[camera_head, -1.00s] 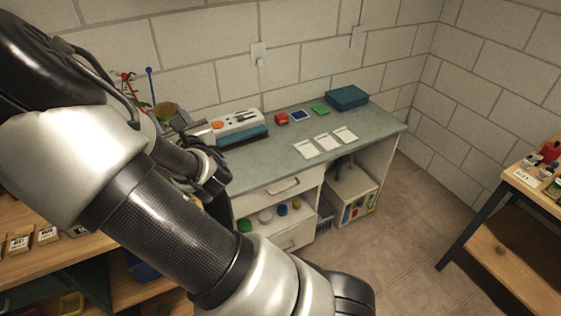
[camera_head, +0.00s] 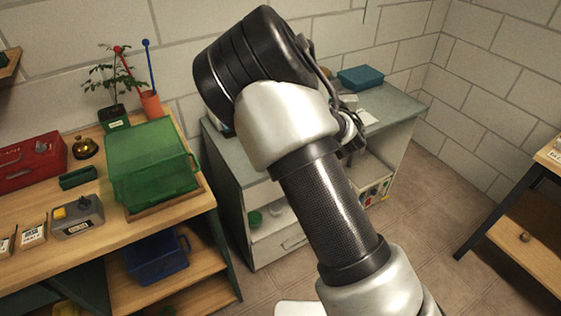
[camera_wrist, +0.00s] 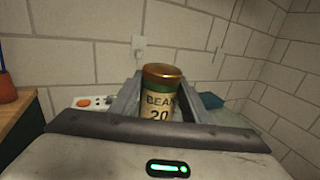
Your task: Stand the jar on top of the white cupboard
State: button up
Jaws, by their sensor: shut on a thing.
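My gripper (camera_wrist: 158,88) is shut on a jar (camera_wrist: 160,105) in the wrist view, with one finger on each side. The jar has a copper-coloured lid, a green band and a pale label reading "BEAN 20", and it is upright. In the head view my arm hides the jar and most of my gripper. A white unit (camera_head: 286,250) with a grey-green top (camera_head: 398,100) stands against the back wall, with an open shelf and a drawer. A smaller white box (camera_head: 377,186) stands in its right bay. I cannot tell which is the cupboard meant.
A teal box (camera_head: 361,77) lies at the top's back right. A wooden bench (camera_head: 45,258) at left holds a green crate (camera_head: 150,165), a plant (camera_head: 112,90) and a red box (camera_head: 30,160). Another table (camera_head: 522,225) stands at right. Floor between is clear.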

jog(key=w+a+f+n+g+y+b, duration=0.1)
jog(key=w+a+f+b, duration=0.35)
jog(key=f, duration=0.25)
jog(key=w+a+f+n+y+b, duration=0.1)
jog(key=w+a+f+y+b, duration=0.1)
jog(key=w+a+f+b, duration=0.25)
jog(key=w+a+f+n+g+y+b, duration=0.1)
jog(key=w+a+f+b, duration=0.1)
jog(key=a+f+b, duration=0.35)
jog(key=f, duration=1.2)
jog(key=shift+s, duration=0.2)
jog(key=shift+f+b, duration=0.25)
jog(key=shift+b, duration=0.3)
jog(key=o, duration=1.1)
jog(key=shift+r, duration=0.15)
